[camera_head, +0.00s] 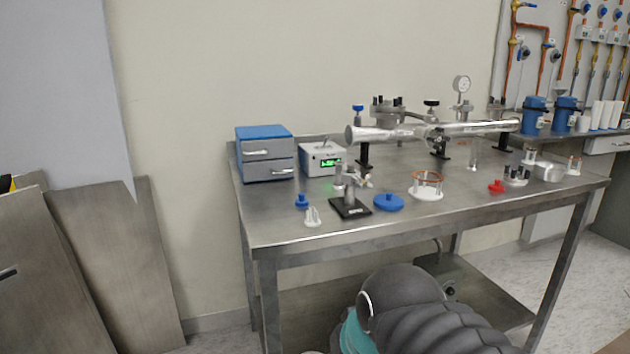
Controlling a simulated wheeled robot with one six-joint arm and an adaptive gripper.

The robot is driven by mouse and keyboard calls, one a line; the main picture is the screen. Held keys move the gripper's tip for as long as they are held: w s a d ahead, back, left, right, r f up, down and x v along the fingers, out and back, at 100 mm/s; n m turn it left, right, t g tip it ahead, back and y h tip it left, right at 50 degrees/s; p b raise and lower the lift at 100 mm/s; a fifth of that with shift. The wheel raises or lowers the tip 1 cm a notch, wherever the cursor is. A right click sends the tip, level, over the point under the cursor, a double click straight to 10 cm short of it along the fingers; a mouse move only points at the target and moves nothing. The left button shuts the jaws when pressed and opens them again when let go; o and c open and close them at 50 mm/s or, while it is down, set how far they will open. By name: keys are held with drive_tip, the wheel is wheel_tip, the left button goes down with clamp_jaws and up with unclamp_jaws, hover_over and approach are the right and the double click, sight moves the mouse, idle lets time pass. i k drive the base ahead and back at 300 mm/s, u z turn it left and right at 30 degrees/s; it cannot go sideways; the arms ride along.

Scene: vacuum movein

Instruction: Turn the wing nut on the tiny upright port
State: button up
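A small metal upright port (350,192) stands on a black square base plate (346,209) near the front left of the steel table. A small clamp with what looks like a wing nut (365,180) sits at its upper right. The wing nut is too small for me to tell its angle or how tight it is. My gripper is not in view. A dark ribbed part with a teal patch, likely my own arm, shows at the bottom centre, in front of the table and well below the port.
Around the port on the steel table (290,222) are a blue knob (302,201), a white pronged piece (313,217), a blue disc (388,202) and a white stand with a copper ring (427,193). A display box (322,158) and long metal tube (390,133) stand behind.

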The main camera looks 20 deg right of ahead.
sight(368, 176)
drive_tip(key=z, duration=0.05)
drive_tip(key=k, duration=1.25)
drive_tip(key=z, duration=0.55)
drive_tip(key=i, duration=0.55)
drive_tip(key=z, duration=0.55)
drive_tip(key=i, duration=0.85)
drive_tip(key=u, duration=0.15)
